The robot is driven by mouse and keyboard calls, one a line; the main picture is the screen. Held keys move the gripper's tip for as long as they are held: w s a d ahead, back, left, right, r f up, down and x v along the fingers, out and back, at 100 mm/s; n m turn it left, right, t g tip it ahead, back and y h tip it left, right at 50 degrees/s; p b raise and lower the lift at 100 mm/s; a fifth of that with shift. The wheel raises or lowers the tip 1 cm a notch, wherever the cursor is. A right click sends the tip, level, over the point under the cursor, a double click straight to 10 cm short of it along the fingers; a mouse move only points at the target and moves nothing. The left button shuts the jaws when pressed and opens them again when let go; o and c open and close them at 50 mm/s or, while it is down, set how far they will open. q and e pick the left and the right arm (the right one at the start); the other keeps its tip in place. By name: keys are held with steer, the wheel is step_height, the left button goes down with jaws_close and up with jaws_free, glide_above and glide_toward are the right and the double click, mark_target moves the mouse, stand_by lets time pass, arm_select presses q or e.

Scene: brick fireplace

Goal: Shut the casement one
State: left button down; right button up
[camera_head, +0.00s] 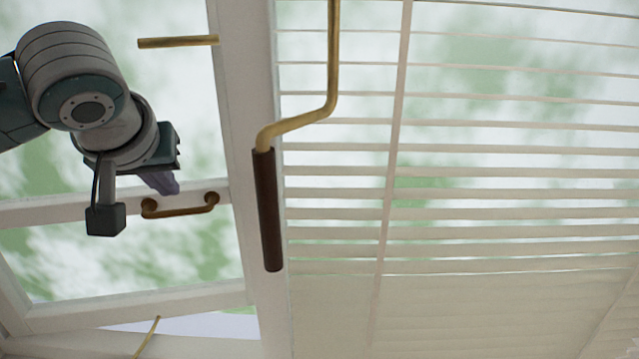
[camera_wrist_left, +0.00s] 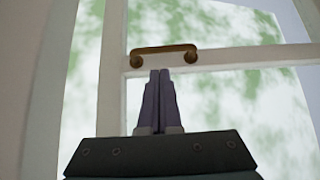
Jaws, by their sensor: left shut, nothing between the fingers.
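The casement (camera_head: 135,308) is the white-framed window at the left of the head view, with a crossbar and glass panes. Its bottom rail sits at an angle to the sill, with a bright gap between them, so it stands ajar. A brass bow handle (camera_head: 180,210) is fixed on its crossbar; it also shows in the left wrist view (camera_wrist_left: 163,49). My left gripper (camera_head: 166,186) is shut and empty, close to the crossbar. In the wrist view its fingertips (camera_wrist_left: 160,73) appear just below the handle; I cannot tell whether they touch the frame. My right gripper is not in view.
A crank rod with a brown grip (camera_head: 267,210) hangs before the white post right of the casement. Slatted blinds (camera_head: 480,185) cover the window at right. A brass bar (camera_head: 178,42) juts at upper left, and a thin brass rod (camera_head: 147,337) shows near the sill.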

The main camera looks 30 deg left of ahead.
mark_target(179, 199)
arm_select(q)
steer(key=x, duration=0.6)
steer(key=shift+w+a+f, duration=0.1)
steer(key=shift+w+f, duration=0.05)
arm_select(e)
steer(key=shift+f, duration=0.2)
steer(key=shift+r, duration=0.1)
